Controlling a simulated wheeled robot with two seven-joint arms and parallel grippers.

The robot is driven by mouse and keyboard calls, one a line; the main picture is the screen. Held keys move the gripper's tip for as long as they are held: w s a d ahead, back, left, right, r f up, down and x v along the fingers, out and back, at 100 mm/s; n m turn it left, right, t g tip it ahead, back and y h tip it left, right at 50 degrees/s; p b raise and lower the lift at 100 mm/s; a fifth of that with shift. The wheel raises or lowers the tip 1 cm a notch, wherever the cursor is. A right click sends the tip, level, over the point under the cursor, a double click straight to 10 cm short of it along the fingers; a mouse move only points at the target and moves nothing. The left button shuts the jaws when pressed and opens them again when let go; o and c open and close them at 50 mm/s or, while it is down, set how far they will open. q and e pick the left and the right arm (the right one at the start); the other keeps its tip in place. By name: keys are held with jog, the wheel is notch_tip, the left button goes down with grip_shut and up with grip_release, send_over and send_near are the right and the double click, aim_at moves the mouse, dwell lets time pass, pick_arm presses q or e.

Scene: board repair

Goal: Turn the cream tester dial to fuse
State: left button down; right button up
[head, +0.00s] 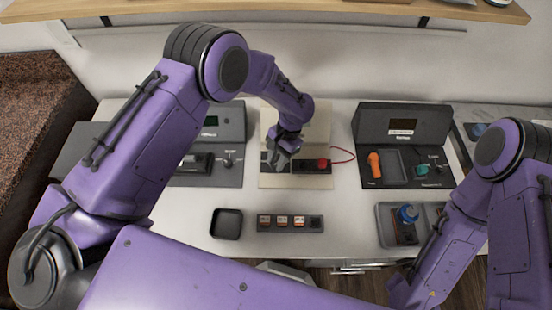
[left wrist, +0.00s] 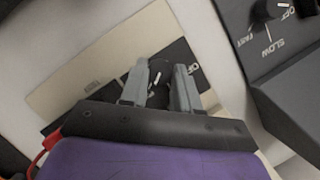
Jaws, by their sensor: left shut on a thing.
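The cream tester (head: 312,182) stands at the middle back of the bench, with a black strip across it. It also shows in the left wrist view (left wrist: 80,58). My left gripper (head: 277,163) points down at the left part of that strip. In the left wrist view its two grey fingers (left wrist: 158,88) are shut on the black dial (left wrist: 157,70), one on each side. The dial's white pointer mark shows between the fingers. OFF is printed right of the dial; small print at its left is too blurred to read. My right gripper is out of sight.
A red part (head: 323,163) with a red lead sits on the tester's right side. Dark stations (head: 229,125) and (head: 405,122) flank the tester. In front are a black tray (head: 227,222), a strip of fuses (head: 291,223) and a grey tray (head: 386,232). A shelf hangs above.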

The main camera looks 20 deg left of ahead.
pick_arm(q)
jog(key=shift+s+f+m, duration=0.15)
jog(key=shift+m, duration=0.25)
jog(key=c, duration=0.8)
grip_release()
jog(key=shift+w+d+r, duration=0.15)
jog(key=shift+w+r, duration=0.2)
jog(key=shift+r, duration=0.1)
jog(key=shift+b+v, duration=1.1)
jog(key=shift+v, duration=3.7)
jog(key=shift+s+d, duration=0.1)
jog(key=shift+s, duration=0.05)
